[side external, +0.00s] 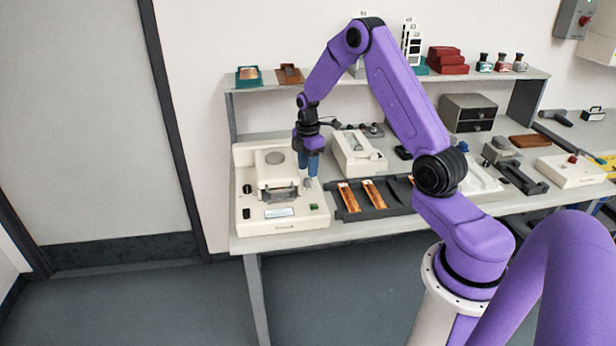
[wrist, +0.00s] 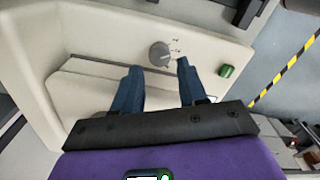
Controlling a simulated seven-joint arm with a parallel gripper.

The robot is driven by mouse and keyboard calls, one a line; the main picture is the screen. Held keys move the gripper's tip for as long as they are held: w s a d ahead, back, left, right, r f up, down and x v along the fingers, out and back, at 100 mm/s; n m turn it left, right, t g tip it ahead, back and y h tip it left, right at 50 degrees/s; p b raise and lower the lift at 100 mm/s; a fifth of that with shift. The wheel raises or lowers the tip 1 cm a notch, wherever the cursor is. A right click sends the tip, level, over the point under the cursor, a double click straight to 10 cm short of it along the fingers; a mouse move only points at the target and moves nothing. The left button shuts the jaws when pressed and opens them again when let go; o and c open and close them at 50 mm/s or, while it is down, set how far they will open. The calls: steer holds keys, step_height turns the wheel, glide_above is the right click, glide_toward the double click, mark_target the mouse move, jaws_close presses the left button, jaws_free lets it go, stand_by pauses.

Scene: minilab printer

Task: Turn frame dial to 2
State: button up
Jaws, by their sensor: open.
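The frame dial is a round grey knob (wrist: 160,55) on the cream printer (wrist: 95,45) in the wrist view, with small marks beside it too small to read. Its setting cannot be told. My gripper (wrist: 159,67) is open, its two blue fingers apart, with the dial just beyond the gap between the fingertips. In the side external view my gripper (side external: 308,170) points down over the right part of the printer (side external: 262,225). The dial cannot be made out clearly there. No contact with the dial is visible.
A green button (wrist: 226,71) sits right of the dial; it also shows on the printer's front right (side external: 314,206). A dark tray (side external: 345,212) with orange strips lies right of the printer. A cream device (side external: 357,155) stands behind it. A shelf (side external: 290,84) runs behind.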

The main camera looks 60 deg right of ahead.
mark_target(308, 180)
steer(key=shift+f, duration=2.1)
jaws_close()
steer(key=c, duration=0.8)
jaws_free()
steer(key=shift+m, duration=1.4)
steer(key=shift+o, duration=0.2)
steer(key=o, duration=0.8)
steer(key=shift+c, duration=0.2)
